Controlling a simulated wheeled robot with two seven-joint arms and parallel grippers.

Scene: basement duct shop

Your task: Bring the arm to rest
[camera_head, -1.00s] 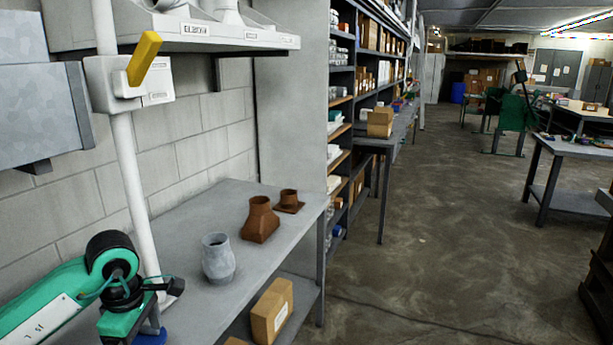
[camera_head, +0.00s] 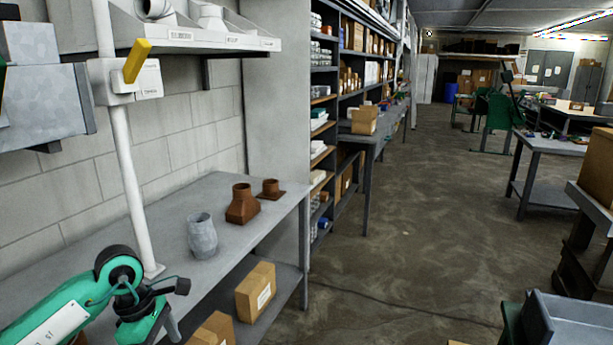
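My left arm (camera_head: 50,318), green with a black joint, comes in at the lower left. Its wrist and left gripper (camera_head: 150,330) are low, over the near end of the grey workbench (camera_head: 95,230) and in front of the white pipe. The fingers are partly cut off by the bottom edge, and I cannot tell whether they are open or shut. My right gripper is not in view. A white box (camera_head: 145,82) with a tilted yellow lever (camera_head: 139,60) sits on the white pipe (camera_head: 124,165), well above my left gripper and apart from it.
A grey duct fitting (camera_head: 202,237) and two brown fittings (camera_head: 242,205) (camera_head: 270,190) stand on the bench. Cardboard boxes (camera_head: 256,290) sit on its lower shelf. A grey metal object (camera_head: 568,322) is at the lower right. The floor (camera_head: 420,230) between is clear.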

